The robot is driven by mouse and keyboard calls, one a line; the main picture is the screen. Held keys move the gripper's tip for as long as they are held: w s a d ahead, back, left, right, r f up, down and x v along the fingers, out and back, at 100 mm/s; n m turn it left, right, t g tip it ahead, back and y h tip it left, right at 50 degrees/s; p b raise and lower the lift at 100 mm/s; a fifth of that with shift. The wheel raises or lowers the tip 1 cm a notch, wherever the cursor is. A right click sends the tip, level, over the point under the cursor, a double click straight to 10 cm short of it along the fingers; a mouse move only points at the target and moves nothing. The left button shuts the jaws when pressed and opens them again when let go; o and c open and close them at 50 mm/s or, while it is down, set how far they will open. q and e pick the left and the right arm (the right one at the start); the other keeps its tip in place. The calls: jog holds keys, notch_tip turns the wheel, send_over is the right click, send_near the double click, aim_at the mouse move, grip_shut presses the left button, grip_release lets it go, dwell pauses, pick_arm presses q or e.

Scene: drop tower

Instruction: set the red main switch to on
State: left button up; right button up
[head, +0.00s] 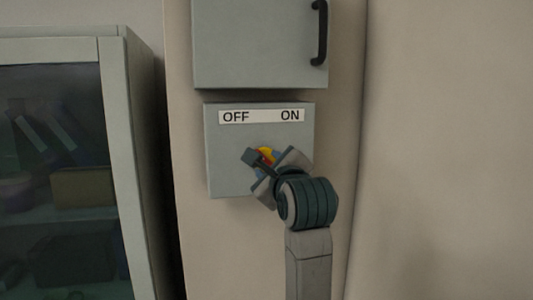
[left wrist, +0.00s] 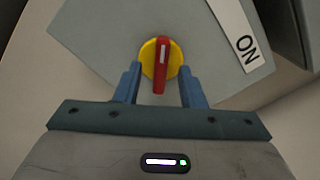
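The red main switch is a red handle (left wrist: 161,66) on a round yellow disc (left wrist: 147,58), mounted on a grey box (head: 226,165) under a white OFF/ON label (head: 262,116). In the left wrist view the handle's white-marked end points away from my gripper, which is toward the OFF side of the box. My left gripper (head: 262,170) is at the switch and hides much of it in the head view. In the left wrist view its blue fingers (left wrist: 160,88) are open, one on each side of the handle, with gaps between. My right gripper is not in view.
A larger grey cabinet (head: 255,45) with a black handle (head: 320,33) is on the wall just above the switch box. A glass-fronted cabinet (head: 113,110) stands at the left. The wall (head: 450,150) at the right is bare.

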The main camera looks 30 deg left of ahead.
aim_at(266, 161)
pick_arm(q)
jog(key=shift+x, duration=1.35)
jog(key=shift+d, duration=0.1)
jog(key=shift+c, duration=0.5)
grip_shut()
